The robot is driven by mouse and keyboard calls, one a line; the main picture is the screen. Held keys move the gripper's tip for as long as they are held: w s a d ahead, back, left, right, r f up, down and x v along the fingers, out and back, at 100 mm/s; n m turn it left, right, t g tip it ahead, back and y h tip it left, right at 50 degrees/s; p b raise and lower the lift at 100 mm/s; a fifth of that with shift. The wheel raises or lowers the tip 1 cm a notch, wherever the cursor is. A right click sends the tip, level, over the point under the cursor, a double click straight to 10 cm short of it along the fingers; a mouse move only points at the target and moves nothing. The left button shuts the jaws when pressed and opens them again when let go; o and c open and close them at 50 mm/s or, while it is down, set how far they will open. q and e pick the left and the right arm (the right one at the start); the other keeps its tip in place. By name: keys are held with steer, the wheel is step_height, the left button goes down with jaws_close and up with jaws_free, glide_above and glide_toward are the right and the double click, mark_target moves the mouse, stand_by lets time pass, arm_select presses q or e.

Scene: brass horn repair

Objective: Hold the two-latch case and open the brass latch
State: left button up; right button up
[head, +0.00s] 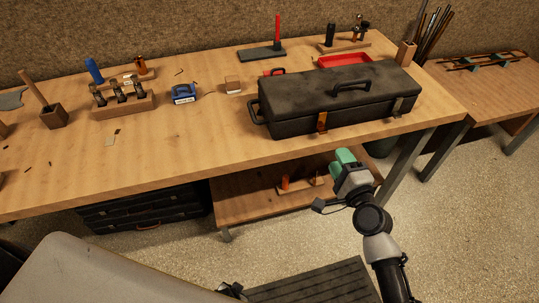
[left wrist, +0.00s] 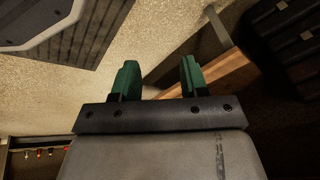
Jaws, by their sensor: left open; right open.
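The two-latch case (head: 335,97) is a long dark grey box lying shut on the workbench at the right. A handle (head: 352,86) is on its lid and another handle (head: 256,112) is on its left end. The brass latch (head: 322,122) hangs on its front face, left of a grey latch (head: 397,105). My right gripper (head: 343,156), with green fingers, is below and in front of the case, apart from it. My left gripper (left wrist: 158,80) shows in the left wrist view, open and empty, over the floor near a wooden shelf edge.
The workbench (head: 200,140) holds a wooden rack (head: 124,107), a blue tape-like item (head: 184,93), a small block (head: 233,85) and a red tray (head: 343,61) behind the case. Dark cases (head: 145,222) stand underneath. The bench front left of the case is mostly clear.

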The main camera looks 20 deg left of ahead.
arm_select(q)
steer(key=w+d+r+n+t+y, duration=0.1)
steer(key=w+d+r+t+y, duration=0.15)
steer(key=w+r, duration=0.65)
steer(key=w+d+r+n+t+y, duration=0.1)
steer(key=w+r+t, duration=0.2)
steer(key=w+r, duration=0.65)
steer(key=w+r+n+t+y, duration=0.1)
steer(key=w+r+n, duration=0.1)
steer(key=r, duration=0.6)
steer(key=w+r+n+t+y, duration=0.2)
steer(key=r+n, duration=0.1)
steer(key=r, duration=0.5)
steer(key=w+r+n+t+y, duration=0.2)
steer(key=w+r, duration=0.1)
steer(key=r, duration=0.5)
steer(key=shift+d+r+t+y, duration=0.1)
steer(key=shift+r+t+y, duration=0.1)
steer(key=shift+t+y, duration=0.05)
steer(key=shift+w+r, duration=0.15)
steer(key=x, duration=1)
